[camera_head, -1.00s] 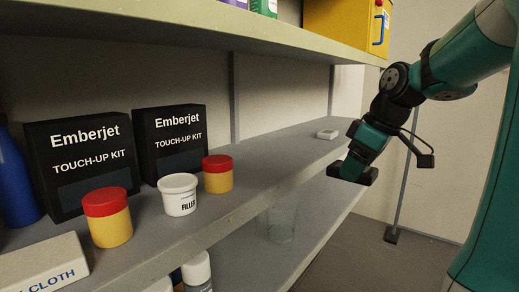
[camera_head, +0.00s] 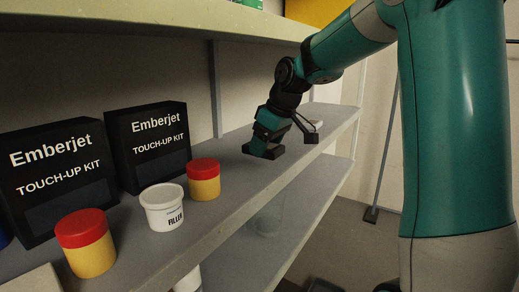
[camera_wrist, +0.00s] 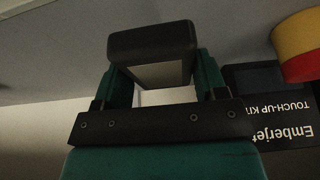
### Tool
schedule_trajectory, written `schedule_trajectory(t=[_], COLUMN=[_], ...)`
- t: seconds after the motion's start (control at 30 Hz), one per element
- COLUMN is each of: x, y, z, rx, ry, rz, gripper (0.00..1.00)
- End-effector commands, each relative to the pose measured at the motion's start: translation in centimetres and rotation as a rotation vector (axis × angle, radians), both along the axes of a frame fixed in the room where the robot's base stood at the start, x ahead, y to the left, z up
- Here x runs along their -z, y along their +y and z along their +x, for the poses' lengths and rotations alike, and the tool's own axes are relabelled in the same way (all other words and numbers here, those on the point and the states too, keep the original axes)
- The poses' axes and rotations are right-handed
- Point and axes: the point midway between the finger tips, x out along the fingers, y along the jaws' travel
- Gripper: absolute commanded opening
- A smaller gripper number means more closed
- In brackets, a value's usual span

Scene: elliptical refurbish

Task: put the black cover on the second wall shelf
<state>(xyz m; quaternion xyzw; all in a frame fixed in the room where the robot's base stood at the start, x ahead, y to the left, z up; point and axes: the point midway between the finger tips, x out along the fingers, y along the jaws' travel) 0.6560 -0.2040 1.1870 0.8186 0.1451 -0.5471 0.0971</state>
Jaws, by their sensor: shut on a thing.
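The black cover (camera_head: 263,151) is a small dark block at the end of my gripper (camera_head: 265,144). In the wrist view the black cover (camera_wrist: 150,42) sits between the two teal fingers of my gripper (camera_wrist: 163,78), with a pale face turned toward the camera. My gripper is shut on it. In the head view they are over the grey middle shelf (camera_head: 235,208), right of the red-lidded jar in front of the second kit box. I cannot tell whether the cover touches the shelf.
Two Emberjet touch-up kit boxes (camera_head: 55,180) (camera_head: 148,150), two red-lidded yellow jars (camera_head: 88,245) (camera_head: 204,182) and a white filler tub (camera_head: 163,208) crowd the left of this shelf. An upper shelf (camera_head: 130,22) hangs above.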

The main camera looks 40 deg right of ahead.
Motion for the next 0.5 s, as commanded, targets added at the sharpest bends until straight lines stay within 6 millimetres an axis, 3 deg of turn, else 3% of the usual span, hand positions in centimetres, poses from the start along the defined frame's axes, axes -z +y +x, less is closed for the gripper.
schedule_trajectory(t=[0.2, 0.33, 0.5], x=[-0.2, 2.3, 3.5], y=[0.7, 0.5, 0.5], z=[2.2, 1.8, 1.8], rx=[0.000, 0.005, 0.003], ry=[0.000, 0.003, -0.002], rz=[0.000, 0.001, -0.002], gripper=[0.34, 0.34, 0.34])
